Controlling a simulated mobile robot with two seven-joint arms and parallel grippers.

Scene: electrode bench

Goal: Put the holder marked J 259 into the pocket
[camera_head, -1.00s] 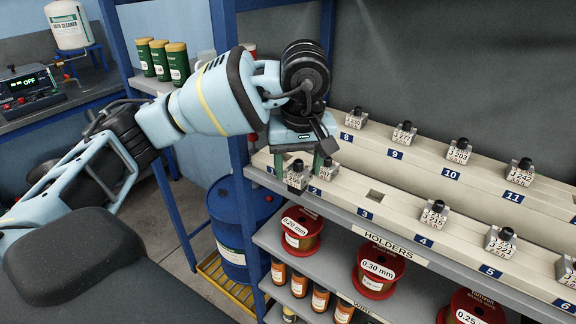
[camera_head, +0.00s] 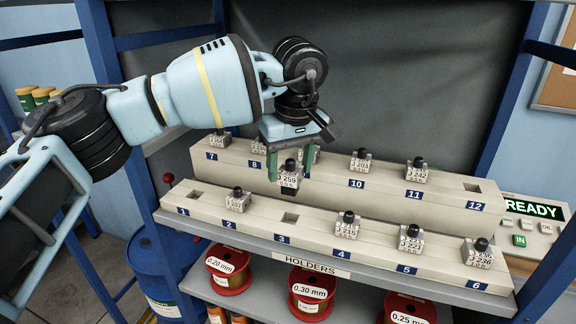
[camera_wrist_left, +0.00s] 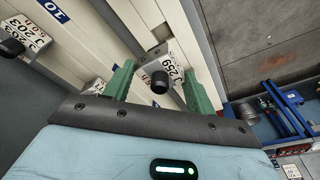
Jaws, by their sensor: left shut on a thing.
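The holder marked J 259 (camera_head: 289,179) is a light metal block with a black knob, upright between the green fingers of my left gripper (camera_head: 291,164). The gripper is shut on it and holds it above the front rail (camera_head: 325,227), over the area behind pocket 3 (camera_head: 290,217). Pocket 3 is an empty square hole. Another empty pocket (camera_head: 472,188) is at 12 on the back rail (camera_head: 330,188). In the left wrist view the holder (camera_wrist_left: 171,67) shows its J 259 label between the fingers. My gripper hides place 9. My right gripper is out of view.
Other holders stand near: one at 2 (camera_head: 238,201), one at 4 (camera_head: 347,226), one at 10 (camera_head: 361,161) and several more along both rails. A blue shelf post is at left. A box reading READY (camera_head: 531,225) stands right of the rails. Wire spools (camera_head: 228,271) sit below.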

